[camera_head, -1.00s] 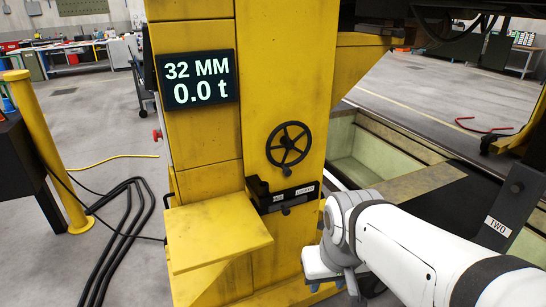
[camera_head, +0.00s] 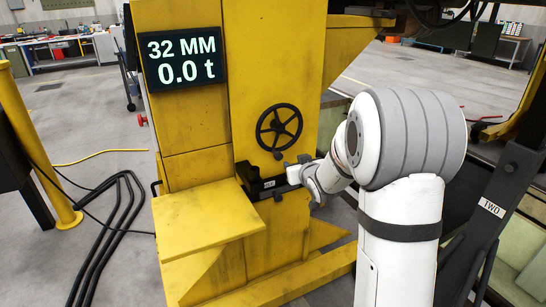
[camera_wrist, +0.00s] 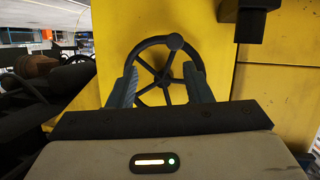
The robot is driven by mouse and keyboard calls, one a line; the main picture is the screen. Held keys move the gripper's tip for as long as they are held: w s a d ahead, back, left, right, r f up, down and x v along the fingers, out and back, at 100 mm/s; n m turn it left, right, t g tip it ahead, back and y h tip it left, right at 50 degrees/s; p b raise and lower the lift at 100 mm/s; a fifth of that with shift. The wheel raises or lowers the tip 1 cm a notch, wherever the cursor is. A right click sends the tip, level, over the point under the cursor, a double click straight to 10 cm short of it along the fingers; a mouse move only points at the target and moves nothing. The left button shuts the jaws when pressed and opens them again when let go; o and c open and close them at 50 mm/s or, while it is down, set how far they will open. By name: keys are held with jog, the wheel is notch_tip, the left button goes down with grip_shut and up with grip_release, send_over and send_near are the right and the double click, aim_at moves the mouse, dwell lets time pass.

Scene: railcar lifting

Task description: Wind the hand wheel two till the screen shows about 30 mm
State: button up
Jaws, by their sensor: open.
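The black hand wheel (camera_head: 279,128) is mounted on the front of the yellow column, and its spokes and rim show clearly. In the wrist view the wheel (camera_wrist: 165,90) stands ahead, with a round knob at the top of its rim. My gripper (camera_wrist: 160,72) is open, its two fingers spread at the left and right of the wheel in that picture. I cannot tell whether they touch it. In the head view my wrist is low and right of the wheel, and the fingers are hard to make out. The screen (camera_head: 181,58) reads 32 MM and 0.0 t.
A yellow shelf (camera_head: 205,221) juts out at the left. A dark post with a TWO plate (camera_head: 491,207) stands at the right. Black hoses lie on the left floor.

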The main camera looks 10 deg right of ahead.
aim_at(280, 158)
jog(key=w+a+f+t+y, duration=0.1)
jog(key=w, duration=0.3)
jog(key=w+a+f+n+t+y, duration=0.1)
jog(key=w, duration=0.3)
jog(key=w+a+f+y, duration=0.1)
jog(key=w+f+y, duration=0.1)
jog(key=w, duration=0.2)
jog(key=shift+w+a+n+t, duration=0.2)
jog(key=shift+a+n+t, duration=0.2)
jog(key=shift+c, duration=0.4)
